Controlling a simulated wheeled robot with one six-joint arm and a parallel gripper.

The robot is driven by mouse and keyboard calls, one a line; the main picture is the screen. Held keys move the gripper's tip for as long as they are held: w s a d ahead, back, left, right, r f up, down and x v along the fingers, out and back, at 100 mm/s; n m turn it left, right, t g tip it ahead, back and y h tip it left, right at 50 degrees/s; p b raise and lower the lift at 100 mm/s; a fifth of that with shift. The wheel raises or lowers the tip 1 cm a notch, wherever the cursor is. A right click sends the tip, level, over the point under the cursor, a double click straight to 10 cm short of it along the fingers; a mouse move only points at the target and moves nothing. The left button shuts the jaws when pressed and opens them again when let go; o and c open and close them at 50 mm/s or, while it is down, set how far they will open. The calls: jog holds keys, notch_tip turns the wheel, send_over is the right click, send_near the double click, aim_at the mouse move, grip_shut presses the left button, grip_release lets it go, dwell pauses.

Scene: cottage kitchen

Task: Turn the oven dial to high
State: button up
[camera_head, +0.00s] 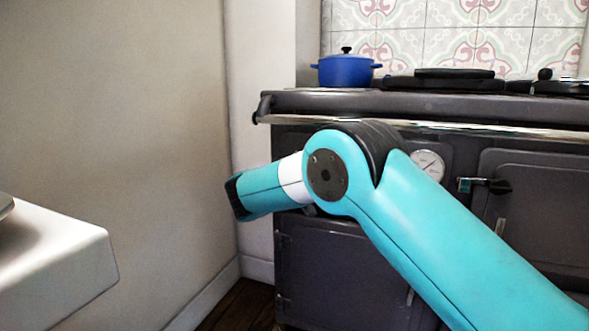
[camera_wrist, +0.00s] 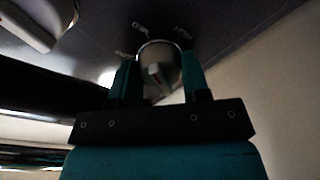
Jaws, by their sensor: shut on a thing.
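The oven dial (camera_wrist: 157,62) is a round metallic knob on the dark oven front, seen in the wrist view. My gripper (camera_wrist: 158,78) has its two teal fingers on either side of the dial and is shut on it. Small white markings (camera_wrist: 140,28) are printed on the panel around the dial, too dim to read surely. In the head view the dark range oven (camera_head: 340,270) stands behind my teal arm. The arm hides the dial and my gripper there.
A chrome rail (camera_head: 480,130) runs along the oven's front edge. A round gauge (camera_head: 428,166) and a door latch (camera_head: 484,185) are right of the arm's elbow. A blue pot (camera_head: 346,69) stands on top. A white counter corner (camera_head: 70,262) juts in at left, near a bare wall (camera_head: 120,120).

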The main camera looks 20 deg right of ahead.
jog(key=shift+f+b, duration=0.1)
jog(key=shift+b, duration=0.2)
jog(key=m+b, duration=0.2)
jog(key=m, duration=0.1)
jog(key=shift+f, duration=0.15)
jog(key=m+b, duration=0.3)
jog(key=shift+f+m+h+b, duration=0.1)
jog(key=shift+m+h+b, duration=0.2)
jog(key=shift+m+b, duration=0.1)
jog(key=m+b, duration=0.2)
jog(key=m, duration=0.1)
jog(key=shift+a+b, duration=0.1)
jog(key=shift+b, duration=0.25)
jog(key=shift+m+b, duration=0.65)
jog(key=shift+m, duration=0.45)
jog(key=shift+r+m, duration=0.25)
jog(key=shift+m, duration=0.05)
jog(key=o, duration=0.9)
jog(key=shift+t+h, duration=0.3)
